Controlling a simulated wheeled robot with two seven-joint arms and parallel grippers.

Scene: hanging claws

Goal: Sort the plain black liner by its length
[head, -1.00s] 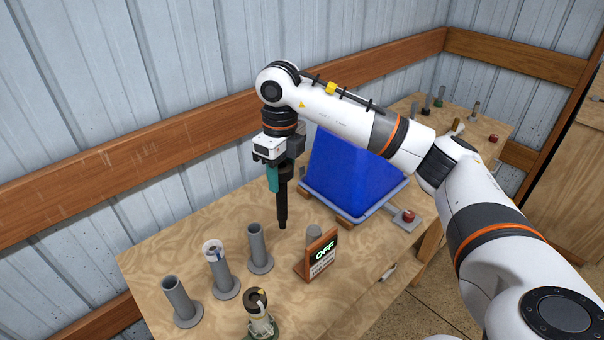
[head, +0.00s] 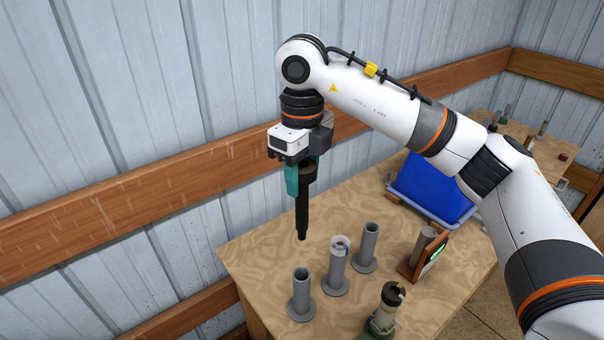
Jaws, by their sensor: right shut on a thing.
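My right gripper (head: 300,178) is shut on a plain black liner (head: 303,212) and holds it upright, its lower end hanging in the air. The near and far tubes look empty at the mouth. The liner is apart from all of them. My left gripper is out of view.
A wooden-framed sign (head: 417,256) stands right of the tubes beside a short grey cylinder (head: 425,240). A dark-topped holder on a green base (head: 384,312) is at the front. A blue bin (head: 432,183) is farther back. The wall with a wooden rail (head: 130,217) runs behind.

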